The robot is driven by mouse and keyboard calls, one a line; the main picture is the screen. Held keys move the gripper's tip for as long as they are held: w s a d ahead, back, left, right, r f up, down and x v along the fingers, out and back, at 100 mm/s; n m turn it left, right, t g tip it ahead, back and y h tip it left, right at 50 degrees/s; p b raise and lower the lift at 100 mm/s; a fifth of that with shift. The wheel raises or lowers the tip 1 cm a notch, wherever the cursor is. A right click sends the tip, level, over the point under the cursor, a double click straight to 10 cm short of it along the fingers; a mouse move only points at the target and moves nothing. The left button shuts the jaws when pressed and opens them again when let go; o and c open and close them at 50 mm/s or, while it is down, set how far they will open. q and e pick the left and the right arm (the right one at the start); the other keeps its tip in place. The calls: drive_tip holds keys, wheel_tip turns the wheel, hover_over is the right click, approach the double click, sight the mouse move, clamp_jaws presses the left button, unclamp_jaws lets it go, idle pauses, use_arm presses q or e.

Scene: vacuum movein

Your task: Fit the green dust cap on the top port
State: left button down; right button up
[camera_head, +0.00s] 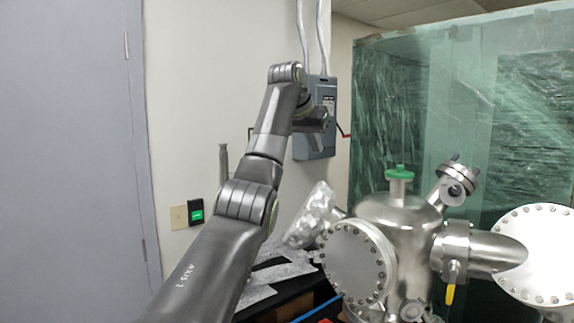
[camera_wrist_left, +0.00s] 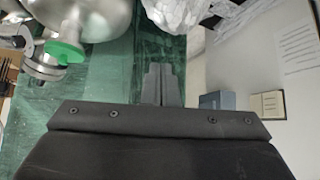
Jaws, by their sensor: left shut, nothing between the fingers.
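The green dust cap (camera_head: 399,172) sits on the top port of the silver vacuum chamber (camera_head: 390,212) in the head view. It looks upright, but its exact seating is too small to judge. In the left wrist view the cap (camera_wrist_left: 63,52) shows at the upper left, against the chamber (camera_wrist_left: 95,18). My left gripper (camera_head: 318,120) is up and to the left of the cap, clear of it. In the left wrist view its fingers (camera_wrist_left: 160,84) are together with nothing between them. My right gripper is in neither view.
A foil-wrapped port (camera_head: 313,215) and a large bolted flange (camera_head: 353,265) stick out on the chamber's left. A flanged side port (camera_head: 455,185) rises right of the cap. A grey switch box (camera_head: 318,140) is on the wall behind my gripper. Green plastic sheeting (camera_head: 385,100) hangs behind.

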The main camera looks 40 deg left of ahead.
use_arm(q)
drive_tip(key=a+f+n+y, duration=0.1)
drive_tip(key=a+f, duration=0.5)
drive_tip(key=a, duration=0.1)
drive_tip(key=shift+s+a+n+g+y, duration=0.2)
drive_tip(key=shift+s+n+g+y, duration=0.1)
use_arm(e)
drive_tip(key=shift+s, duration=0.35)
